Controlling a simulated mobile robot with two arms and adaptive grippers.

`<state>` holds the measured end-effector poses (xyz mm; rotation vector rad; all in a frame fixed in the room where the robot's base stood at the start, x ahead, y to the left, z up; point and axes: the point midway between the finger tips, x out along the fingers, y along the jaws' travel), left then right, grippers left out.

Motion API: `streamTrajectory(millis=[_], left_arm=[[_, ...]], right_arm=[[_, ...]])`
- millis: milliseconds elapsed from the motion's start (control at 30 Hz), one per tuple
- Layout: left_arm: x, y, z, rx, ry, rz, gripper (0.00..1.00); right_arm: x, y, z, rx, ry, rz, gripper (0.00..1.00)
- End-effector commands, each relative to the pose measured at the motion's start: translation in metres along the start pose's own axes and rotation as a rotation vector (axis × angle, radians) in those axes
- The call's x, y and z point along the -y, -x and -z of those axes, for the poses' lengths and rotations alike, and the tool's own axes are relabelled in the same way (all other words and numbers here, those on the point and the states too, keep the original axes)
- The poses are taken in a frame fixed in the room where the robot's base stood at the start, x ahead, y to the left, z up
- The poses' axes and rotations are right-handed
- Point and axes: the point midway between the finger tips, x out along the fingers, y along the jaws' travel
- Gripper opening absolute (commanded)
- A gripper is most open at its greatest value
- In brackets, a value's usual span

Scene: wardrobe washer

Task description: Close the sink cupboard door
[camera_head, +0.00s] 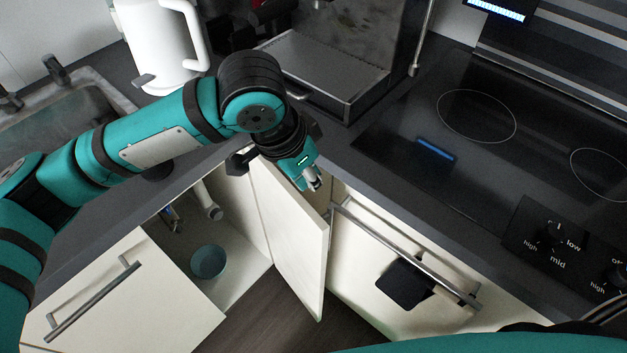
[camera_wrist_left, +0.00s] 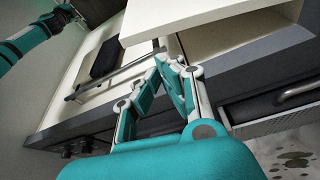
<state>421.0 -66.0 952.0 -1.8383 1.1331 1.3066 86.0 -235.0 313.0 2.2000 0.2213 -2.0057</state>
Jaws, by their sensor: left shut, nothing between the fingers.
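The sink cupboard door (camera_head: 296,235) is a cream panel. It stands open, swung out from the right side of the cupboard opening. My left gripper (camera_head: 313,181) is shut and empty, by the door's top edge on its outer side, facing the drawer front. In the left wrist view its fingertips (camera_wrist_left: 166,60) are close to the cream door panel (camera_wrist_left: 165,20); I cannot tell whether they touch it. My right arm shows at the upper left of the wrist view, its gripper (camera_wrist_left: 66,13) small and unclear.
The open cupboard holds a blue bowl (camera_head: 208,262) and a white pipe (camera_head: 207,200). A cream front with a long bar handle (camera_head: 400,248) and a dark cloth (camera_head: 404,284) stands right of the door. A kettle (camera_head: 160,45) and coffee machine (camera_head: 330,70) stand on the counter.

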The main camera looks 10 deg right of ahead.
Motion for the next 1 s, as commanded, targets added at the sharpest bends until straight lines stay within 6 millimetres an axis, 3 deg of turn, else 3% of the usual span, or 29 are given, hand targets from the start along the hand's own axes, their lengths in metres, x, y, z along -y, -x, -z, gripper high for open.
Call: streamTrajectory(millis=[200,433,633,1000], left_arm=[[-0.001,-0.043,-0.001,0.003,0.0,-0.003,0.0],[-0.001,-0.075,0.0,0.0,-0.002,-0.001,0.0],[-0.001,-0.084,0.0,-0.001,-0.002,-0.001,0.0],[-0.001,-0.083,-0.001,-0.001,-0.005,-0.002,0.0]], right_arm=[[0.0,-0.002,0.0,0.0,0.0,0.0,1.0],[0.0,-0.004,0.0,0.0,-0.001,0.0,1.0],[0.0,-0.004,0.0,0.0,-0.001,0.0,1.0],[0.0,-0.002,0.0,0.0,-0.001,0.0,1.0]])
